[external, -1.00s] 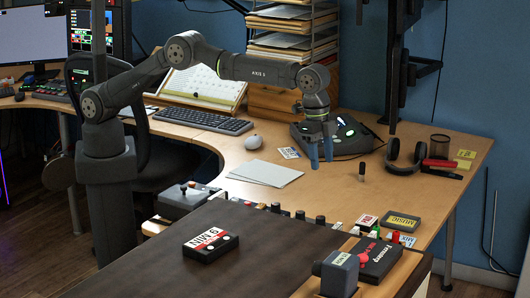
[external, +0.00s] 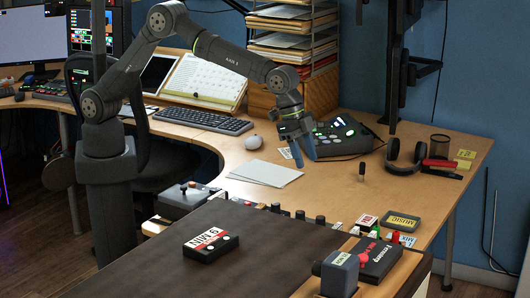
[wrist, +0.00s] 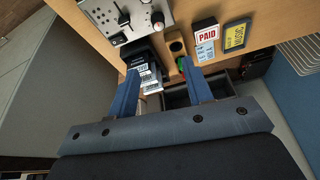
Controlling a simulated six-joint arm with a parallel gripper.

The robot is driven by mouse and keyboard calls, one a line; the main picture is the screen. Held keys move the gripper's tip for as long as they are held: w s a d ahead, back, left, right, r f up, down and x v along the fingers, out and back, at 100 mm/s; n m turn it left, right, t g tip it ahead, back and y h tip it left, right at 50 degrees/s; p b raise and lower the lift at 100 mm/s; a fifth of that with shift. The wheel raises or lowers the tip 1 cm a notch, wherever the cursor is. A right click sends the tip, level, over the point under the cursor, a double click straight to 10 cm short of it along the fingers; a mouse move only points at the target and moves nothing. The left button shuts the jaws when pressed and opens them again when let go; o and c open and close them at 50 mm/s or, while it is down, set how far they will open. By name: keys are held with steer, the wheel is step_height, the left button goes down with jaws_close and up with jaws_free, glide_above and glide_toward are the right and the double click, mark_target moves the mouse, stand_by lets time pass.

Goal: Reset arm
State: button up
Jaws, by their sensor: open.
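My arm (external: 215,48) rises from its column at the left and bends down over the desk. My gripper (external: 303,155) points down, tilted, above the desk in front of the dark console with the green-lit display (external: 345,138). Its blue fingers are apart with nothing held between them. In the wrist view the fingers of my gripper (wrist: 159,70) frame black items with white labels (wrist: 150,75) that lie farther off.
Papers (external: 264,173), a mouse (external: 253,142) and a keyboard (external: 203,121) lie on the desk. Headphones (external: 405,160) and a small upright black object (external: 362,172) are to the right. A paper rack (external: 290,45) stands behind. A black case (external: 211,246) lies on the dark front surface.

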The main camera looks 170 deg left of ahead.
steer(key=shift+s+d, duration=0.25)
steer(key=shift+s, duration=0.05)
stand_by(0.4)
steer(key=w+a+g+h, duration=0.1)
steer(key=w+a, duration=0.3)
steer(key=shift+w+r+m+g, duration=0.25)
steer(key=shift+r+m+g, duration=0.15)
stand_by(0.3)
steer(key=shift+h, duration=0.3)
steer(key=shift+s+d, duration=0.1)
stand_by(0.4)
